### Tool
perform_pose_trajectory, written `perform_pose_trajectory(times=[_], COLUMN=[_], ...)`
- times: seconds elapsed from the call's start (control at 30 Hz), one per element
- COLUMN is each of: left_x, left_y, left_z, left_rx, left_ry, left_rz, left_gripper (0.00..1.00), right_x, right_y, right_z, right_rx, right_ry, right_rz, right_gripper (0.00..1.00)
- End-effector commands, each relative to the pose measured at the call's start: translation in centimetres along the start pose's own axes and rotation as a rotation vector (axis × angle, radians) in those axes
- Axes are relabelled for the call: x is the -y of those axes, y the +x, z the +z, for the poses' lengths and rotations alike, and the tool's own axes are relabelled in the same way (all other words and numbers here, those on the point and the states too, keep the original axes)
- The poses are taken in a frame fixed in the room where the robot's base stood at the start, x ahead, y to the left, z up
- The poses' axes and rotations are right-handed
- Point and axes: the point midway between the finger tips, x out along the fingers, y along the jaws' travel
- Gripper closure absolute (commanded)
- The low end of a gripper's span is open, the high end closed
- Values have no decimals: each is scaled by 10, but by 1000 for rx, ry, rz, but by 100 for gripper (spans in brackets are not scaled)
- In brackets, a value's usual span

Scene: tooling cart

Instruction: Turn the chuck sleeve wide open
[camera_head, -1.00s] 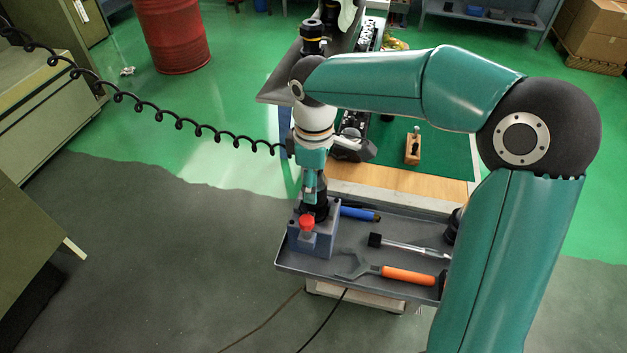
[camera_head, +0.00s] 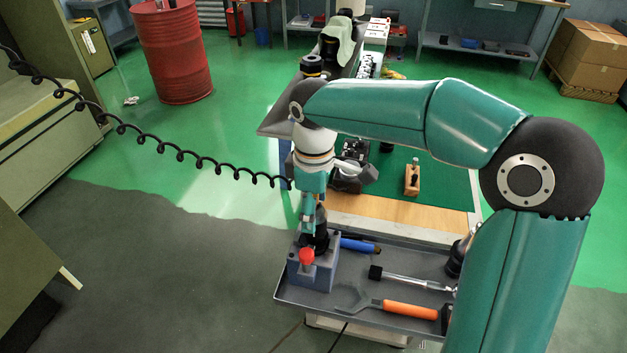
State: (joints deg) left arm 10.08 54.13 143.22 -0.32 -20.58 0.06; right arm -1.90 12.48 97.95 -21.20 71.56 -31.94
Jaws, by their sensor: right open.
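A blue-grey block (camera_head: 324,271) with a red knob (camera_head: 306,257) stands at the left end of the grey tray. A dark round part, which looks like the chuck sleeve (camera_head: 321,241), stands upright at the block's top behind the knob. My right gripper (camera_head: 309,226) points down at this dark part, its teal fingers open. The fingers overlap the dark part in the picture; I cannot tell whether they touch it. The sleeve's own opening is too small and too hidden to make out. My left gripper is out of view.
The tray (camera_head: 292,297) also holds a blue cylinder (camera_head: 358,246), a black-headed tool (camera_head: 405,280) and an orange-handled wrench (camera_head: 410,310). A wooden block (camera_head: 412,180) lies on the green mat behind. A black coiled cable (camera_head: 180,152) hangs across the left. Floor left of the cart is clear.

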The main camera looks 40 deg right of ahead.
Motion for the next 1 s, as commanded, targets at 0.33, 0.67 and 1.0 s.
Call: perform_pose_trajectory(times=[0.33, 0.67, 1.0], left_x=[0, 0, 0], left_y=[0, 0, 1], left_z=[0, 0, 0], left_rx=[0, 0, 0], left_ry=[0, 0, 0], left_rz=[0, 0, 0], left_gripper=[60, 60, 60], right_x=[0, 0, 0], right_y=[-69, -97, -97], right_z=[-1, 0, 0], right_rx=[-5, -2, -1], right_ry=[-1, -1, -1], right_rz=[3, 1, 1], right_gripper=[24, 24, 24])
